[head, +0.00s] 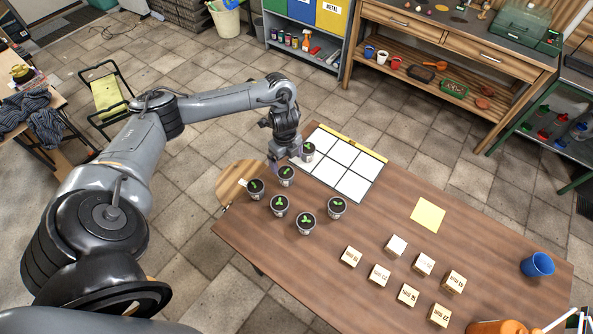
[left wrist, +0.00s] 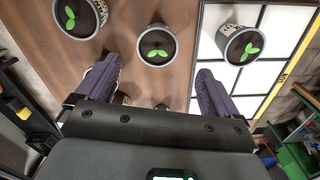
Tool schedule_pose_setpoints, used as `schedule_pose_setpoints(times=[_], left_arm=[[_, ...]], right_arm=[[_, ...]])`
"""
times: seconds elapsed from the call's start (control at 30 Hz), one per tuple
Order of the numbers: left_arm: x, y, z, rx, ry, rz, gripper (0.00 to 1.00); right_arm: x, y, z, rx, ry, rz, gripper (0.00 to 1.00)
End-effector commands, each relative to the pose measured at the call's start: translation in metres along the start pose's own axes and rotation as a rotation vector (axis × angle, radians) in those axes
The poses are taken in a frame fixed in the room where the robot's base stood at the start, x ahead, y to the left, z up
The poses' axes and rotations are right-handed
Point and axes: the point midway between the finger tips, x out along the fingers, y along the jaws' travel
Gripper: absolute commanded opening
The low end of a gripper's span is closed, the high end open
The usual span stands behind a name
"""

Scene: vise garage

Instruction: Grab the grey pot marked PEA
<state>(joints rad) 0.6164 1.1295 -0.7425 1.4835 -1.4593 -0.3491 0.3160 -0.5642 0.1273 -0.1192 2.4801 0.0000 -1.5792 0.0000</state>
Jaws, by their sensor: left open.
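Several grey pots with dark soil and a green sprout stand on the brown table. No marking is legible, so I cannot tell which is PEA. One pot (head: 308,149) stands on the white grid board (head: 352,187); another (head: 286,174) stands just off it, by my left gripper (head: 284,162). Others stand nearer, including one pot (head: 255,187) at the table's left end and one (head: 336,206) on the right. In the left wrist view my left gripper (left wrist: 157,68) is open and empty, with a pot (left wrist: 156,46) ahead between its fingers. My right gripper is not in view.
Several small wooden blocks (head: 408,294) with lettering, a yellow square (head: 427,215) and a blue cup (head: 537,265) are on the table's right part. An orange object (head: 497,327) is at the lower right edge. A workbench (head: 455,40) stands behind.

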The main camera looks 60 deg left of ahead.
Motion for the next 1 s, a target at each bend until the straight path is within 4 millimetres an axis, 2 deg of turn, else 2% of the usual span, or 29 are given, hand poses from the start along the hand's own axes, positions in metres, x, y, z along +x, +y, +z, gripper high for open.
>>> schedule_pose_setpoints(times=[0.03, 0.17, 0.33, 0.57, 0.83, 1.0], left_arm=[[0.01, 0.002, -0.001, 0.0, 0.002, 0.006, 0.95], [0.029, 0.003, 0.0, -0.002, 0.003, 0.008, 0.95], [0.044, 0.001, 0.0, 0.0, 0.001, 0.004, 0.95], [0.055, 0.001, 0.0, 0.0, 0.002, 0.004, 0.95], [0.089, 0.001, 0.001, 0.0, 0.001, 0.004, 0.95], [0.101, 0.0, 0.002, 0.001, 0.0, 0.002, 0.95]], right_arm=[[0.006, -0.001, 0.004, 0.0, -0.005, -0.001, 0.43], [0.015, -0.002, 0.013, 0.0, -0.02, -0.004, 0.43], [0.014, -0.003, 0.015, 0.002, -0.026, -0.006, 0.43], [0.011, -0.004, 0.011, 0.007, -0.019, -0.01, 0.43], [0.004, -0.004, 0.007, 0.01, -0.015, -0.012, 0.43], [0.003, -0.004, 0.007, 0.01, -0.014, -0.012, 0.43]])
